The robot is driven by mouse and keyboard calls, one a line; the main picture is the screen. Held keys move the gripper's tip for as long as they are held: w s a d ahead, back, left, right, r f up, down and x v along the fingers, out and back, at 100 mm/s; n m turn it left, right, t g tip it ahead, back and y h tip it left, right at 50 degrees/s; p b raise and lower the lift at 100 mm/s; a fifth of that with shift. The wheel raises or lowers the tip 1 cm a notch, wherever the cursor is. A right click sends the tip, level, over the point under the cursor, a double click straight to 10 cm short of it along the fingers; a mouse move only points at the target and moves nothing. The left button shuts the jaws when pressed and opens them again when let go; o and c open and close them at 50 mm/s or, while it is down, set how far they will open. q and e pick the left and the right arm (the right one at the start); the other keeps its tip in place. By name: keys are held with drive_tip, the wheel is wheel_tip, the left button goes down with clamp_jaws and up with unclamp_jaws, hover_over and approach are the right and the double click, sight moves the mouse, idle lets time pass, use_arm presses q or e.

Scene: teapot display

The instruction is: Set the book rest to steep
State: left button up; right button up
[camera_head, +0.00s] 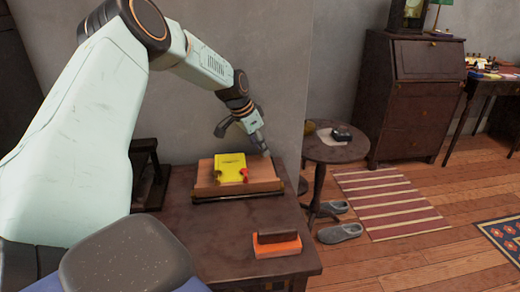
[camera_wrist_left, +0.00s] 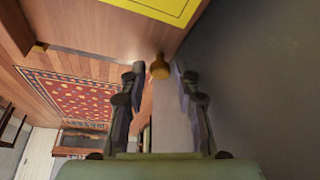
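The book rest (camera_head: 262,186) is a brown wooden slope with a dark front ledge, standing on the dark table. A yellow book (camera_head: 230,164) with red and orange patches lies on it; a yellow patch (camera_wrist_left: 165,8) also shows at the top of the left wrist view. A small brass-coloured knob (camera_wrist_left: 159,68) sticks out from the wooden side. My left gripper (camera_head: 244,138) is above the rest's far right side. In the wrist view its fingers (camera_wrist_left: 156,80) are apart, with the knob between their tips and no clear contact. My right gripper is not in view.
A dark block on an orange-red base (camera_head: 277,246) sits at the table's (camera_head: 215,232) front right. A round side table (camera_head: 336,150) stands to the right, with slippers (camera_head: 340,233) on the floor. A grey wall rises behind the rest.

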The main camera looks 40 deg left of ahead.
use_arm(q)
drive_tip(key=shift+s+r, duration=0.1)
clamp_jaws()
idle(0.6)
